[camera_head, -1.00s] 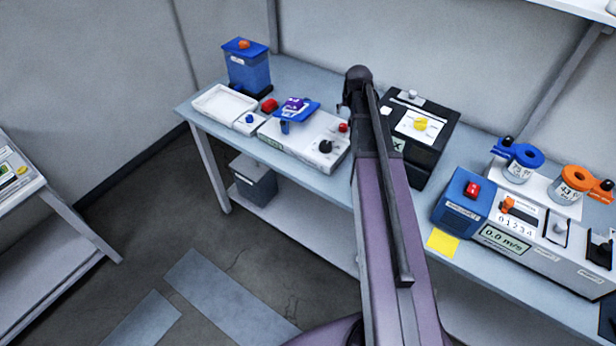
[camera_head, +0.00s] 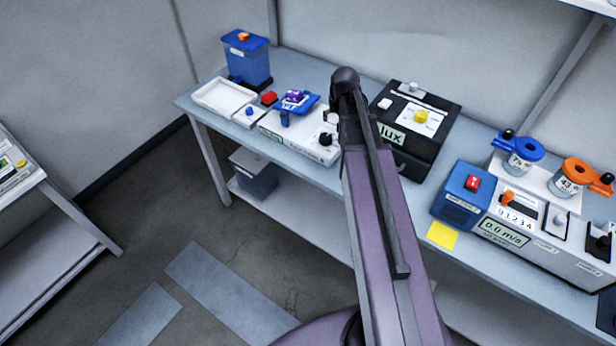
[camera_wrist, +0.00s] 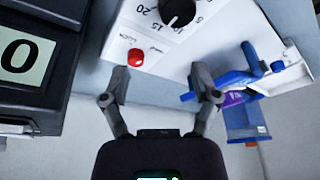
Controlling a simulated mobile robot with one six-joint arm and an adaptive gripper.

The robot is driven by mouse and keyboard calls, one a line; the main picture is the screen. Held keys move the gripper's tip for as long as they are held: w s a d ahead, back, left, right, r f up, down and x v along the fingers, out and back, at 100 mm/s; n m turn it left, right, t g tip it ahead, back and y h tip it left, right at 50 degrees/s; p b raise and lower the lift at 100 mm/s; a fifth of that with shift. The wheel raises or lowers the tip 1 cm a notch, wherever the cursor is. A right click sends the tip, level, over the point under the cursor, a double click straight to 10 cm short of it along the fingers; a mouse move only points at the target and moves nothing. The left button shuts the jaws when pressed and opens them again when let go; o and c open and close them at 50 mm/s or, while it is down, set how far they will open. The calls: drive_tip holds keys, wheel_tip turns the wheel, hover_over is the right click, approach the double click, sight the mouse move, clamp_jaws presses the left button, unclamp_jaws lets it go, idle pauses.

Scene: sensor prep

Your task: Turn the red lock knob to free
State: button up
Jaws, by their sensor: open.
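A round red knob (camera_wrist: 136,57) stands on a white panel, at its front corner, in the wrist view. The red knob is hidden behind my arm in the head view. The white device (camera_head: 290,143) carries a black dial (camera_head: 325,139), which also shows in the wrist view (camera_wrist: 178,10) with numbers around it. My gripper (camera_wrist: 160,96) is open and empty. Its fingers are spread, and the red knob appears beyond the tips, nearer the left finger. It looks apart from both fingers.
A black lux meter (camera_head: 411,155) stands close by, also at the left in the wrist view (camera_wrist: 28,62). A blue tray (camera_head: 299,105) with a purple item is on the other side, near my right finger in the wrist view. Other devices stand along the bench.

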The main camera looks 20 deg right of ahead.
drive_tip(key=s+a+f+n+g+b, duration=0.2)
drive_tip(key=s+a+f+b, duration=0.5)
drive_tip(key=s+a, duration=0.6)
drive_tip(key=shift+s+a+f+n+g+y, duration=0.15)
drive_tip(key=shift+a+f+n+g+y, duration=0.2)
drive_tip(key=shift+f, duration=0.3)
drive_tip(key=shift+d, duration=0.1)
drive_tip(key=s+a, duration=0.2)
drive_tip(key=s, duration=0.1)
drive_tip(key=shift+s+g, duration=0.15)
drive_tip(key=shift+g, duration=0.2)
idle(1.8)
